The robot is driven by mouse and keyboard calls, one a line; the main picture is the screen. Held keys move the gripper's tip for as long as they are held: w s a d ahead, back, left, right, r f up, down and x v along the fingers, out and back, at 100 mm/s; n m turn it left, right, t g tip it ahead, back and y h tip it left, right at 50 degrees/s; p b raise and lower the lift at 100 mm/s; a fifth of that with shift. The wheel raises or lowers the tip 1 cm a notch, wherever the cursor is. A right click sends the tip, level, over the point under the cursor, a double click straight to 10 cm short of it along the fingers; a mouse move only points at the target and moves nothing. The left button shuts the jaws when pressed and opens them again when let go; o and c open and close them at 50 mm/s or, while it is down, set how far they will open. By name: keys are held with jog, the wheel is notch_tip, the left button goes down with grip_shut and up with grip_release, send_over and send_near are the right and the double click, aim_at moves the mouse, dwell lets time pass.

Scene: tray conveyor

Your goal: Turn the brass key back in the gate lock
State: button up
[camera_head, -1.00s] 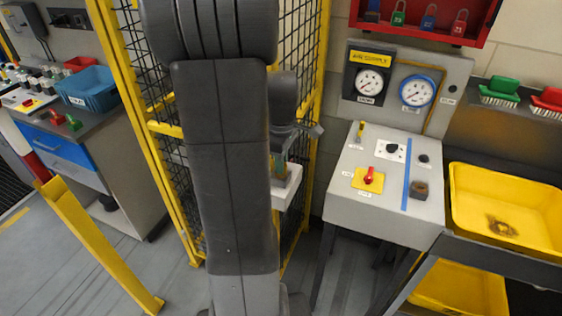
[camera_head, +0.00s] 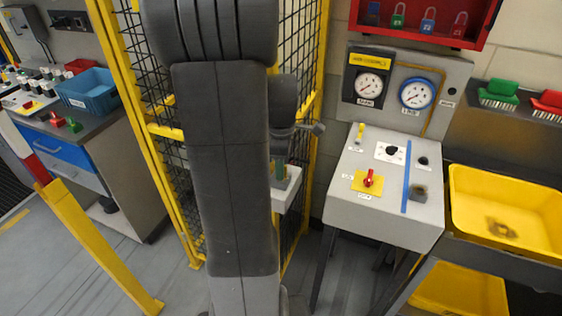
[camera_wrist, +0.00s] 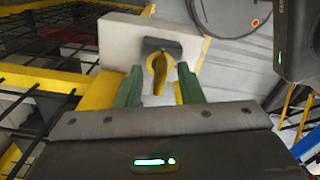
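The brass key (camera_wrist: 159,75) shows in the wrist view as a yellow ring-shaped head in a dark keyhole fitting (camera_wrist: 162,46). The fitting is on the face of a pale lock box (camera_wrist: 118,42). My gripper (camera_wrist: 159,88) is open, with one green finger on each side of the key and a visible gap on both sides. In the head view the lock box (camera_head: 291,190) hangs by the yellow-framed mesh gate, partly behind my arm. A green finger shows just above it; the key is hidden there.
Black mesh with yellow posts (camera_head: 310,100) stands close around the lock box. To the right are a grey panel table (camera_head: 380,215) with a red knob, two gauges above it, and a yellow tray (camera_head: 510,205). A yellow barrier (camera_head: 95,245) stands at the lower left.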

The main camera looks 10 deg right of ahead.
notch_tip(320, 180, up, 14)
jog(key=b, duration=0.1)
dwell(0.4)
jog(key=shift+f, duration=0.15)
notch_tip(320, 180, down, 14)
jog(key=shift+s+f+p, duration=0.1)
jog(key=shift+p, duration=0.5)
jog(key=shift+m, duration=0.4)
jog(key=shift+r+m, duration=0.2)
jog(key=shift+m, duration=0.8)
